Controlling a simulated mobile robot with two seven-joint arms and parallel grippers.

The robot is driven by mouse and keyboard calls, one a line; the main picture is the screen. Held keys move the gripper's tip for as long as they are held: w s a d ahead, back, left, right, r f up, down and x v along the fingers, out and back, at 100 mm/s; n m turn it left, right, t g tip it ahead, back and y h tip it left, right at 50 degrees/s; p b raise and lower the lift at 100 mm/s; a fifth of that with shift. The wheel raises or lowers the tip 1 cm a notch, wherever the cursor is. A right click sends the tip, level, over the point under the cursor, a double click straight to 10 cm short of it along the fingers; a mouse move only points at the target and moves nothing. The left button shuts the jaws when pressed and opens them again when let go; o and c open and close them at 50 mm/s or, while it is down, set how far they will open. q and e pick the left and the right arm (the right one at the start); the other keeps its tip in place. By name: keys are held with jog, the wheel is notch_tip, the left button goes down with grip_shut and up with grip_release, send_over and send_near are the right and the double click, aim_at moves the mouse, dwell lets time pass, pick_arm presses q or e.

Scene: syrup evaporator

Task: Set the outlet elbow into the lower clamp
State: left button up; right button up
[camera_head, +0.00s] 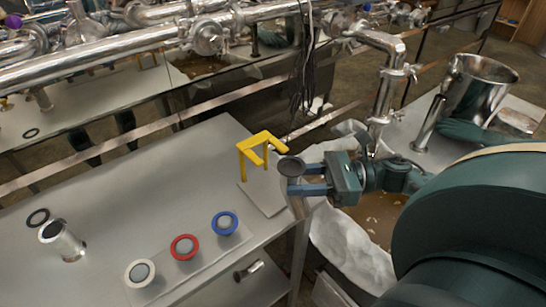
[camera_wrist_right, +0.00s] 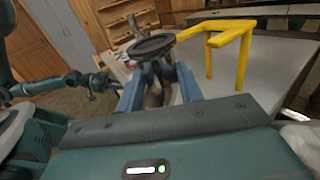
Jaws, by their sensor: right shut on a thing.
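My right gripper (camera_head: 305,180) is at the table's right edge. It is shut on a metal piece, which I take to be the outlet elbow, with a dark round disc (camera_head: 291,166) at its top. In the right wrist view the disc (camera_wrist_right: 151,46) sits above the fingers (camera_wrist_right: 160,88); a shiny body shows between them, and its lower part is hidden. A vertical pipe (camera_head: 384,92) with clamp fittings comes down behind the gripper; a clamp (camera_head: 377,121) shows near its lower end. In the right wrist view a teal arm at left, apparently my left, ends in a small gripper (camera_wrist_right: 100,82).
A yellow stand (camera_head: 262,146) is close beside the held piece. White (camera_head: 139,273), red (camera_head: 184,247) and blue (camera_head: 224,223) rings, a metal cylinder (camera_head: 62,240) and a dark ring (camera_head: 38,217) are on the table (camera_head: 130,185). A steel pot (camera_head: 478,90) stands at right.

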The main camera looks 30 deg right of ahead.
jog(key=w, duration=0.4)
jog(key=shift+w+a, duration=0.15)
jog(key=shift+w, duration=0.05)
jog(key=shift+w+a, duration=0.15)
jog(key=shift+w, duration=1.75)
jog(key=shift+f, duration=0.1)
jog(key=shift+f, duration=0.1)
jog(key=shift+f, duration=0.2)
jog(key=o, duration=1.1)
jog(key=shift+r, duration=0.1)
jog(key=shift+c, duration=0.2)
